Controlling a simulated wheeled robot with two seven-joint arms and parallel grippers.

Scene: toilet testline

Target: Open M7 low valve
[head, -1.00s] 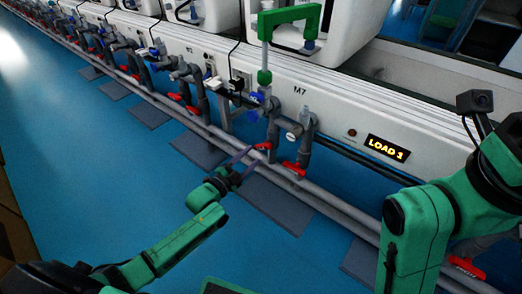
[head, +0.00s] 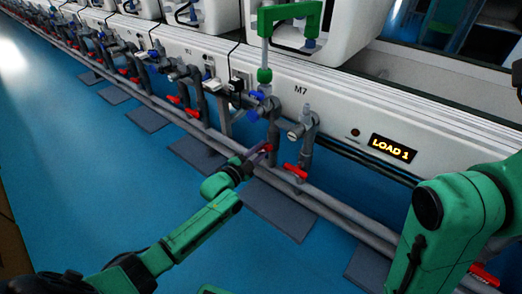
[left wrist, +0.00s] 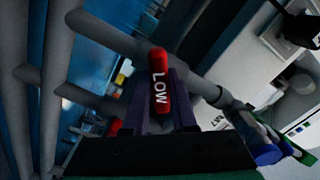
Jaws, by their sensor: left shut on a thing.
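The M7 low valve's red handle (left wrist: 158,80), marked LOW, stands between the two dark purple fingers of my left gripper (left wrist: 160,100) in the left wrist view. The fingers are shut on it. In the head view, my left gripper (head: 256,156) reaches the grey pipes below the M7 label (head: 301,90), and a small red part of the handle (head: 268,148) shows at its fingertips. The exact angle of the handle is hard to tell. My right arm shows at the right edge, but its gripper is out of view.
A second red handle (head: 296,172) sits on the pipe just right of the held one. Blue handles (head: 257,96) are above. Long grey pipes (head: 335,207) run low along the line. A display (head: 393,149) reads LOAD 1. Blue floor (head: 110,190) is free at left.

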